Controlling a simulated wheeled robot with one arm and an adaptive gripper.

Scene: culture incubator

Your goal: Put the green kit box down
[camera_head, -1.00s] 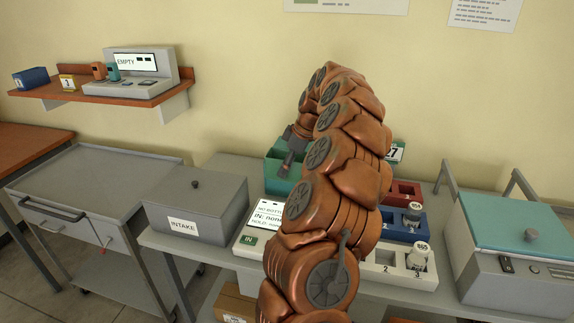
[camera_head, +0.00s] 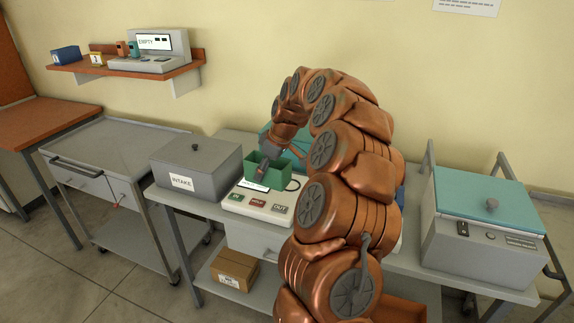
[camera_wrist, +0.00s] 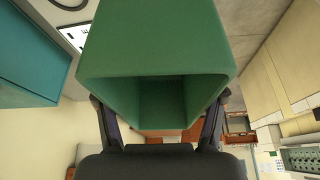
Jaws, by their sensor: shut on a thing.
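The green kit box (camera_head: 284,174) is an open-topped box that looks empty inside. My gripper (camera_head: 265,168) is shut on it. In the head view the box is above or at the back of the white panel with the IN and OUT buttons (camera_head: 256,206); I cannot tell whether it touches. In the wrist view the green box (camera_wrist: 155,45) fills the upper middle, with the dark fingers (camera_wrist: 158,128) on either side of its near end. My copper arm hides much of the bench behind and right of the box.
The grey INTAKE box (camera_head: 195,167) stands left of the panel. A grey unit with a teal lid (camera_head: 485,205) stands at the right. A grey cart (camera_head: 100,150) is farther left, its top bare. A cardboard box (camera_head: 234,268) sits on the lower shelf.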

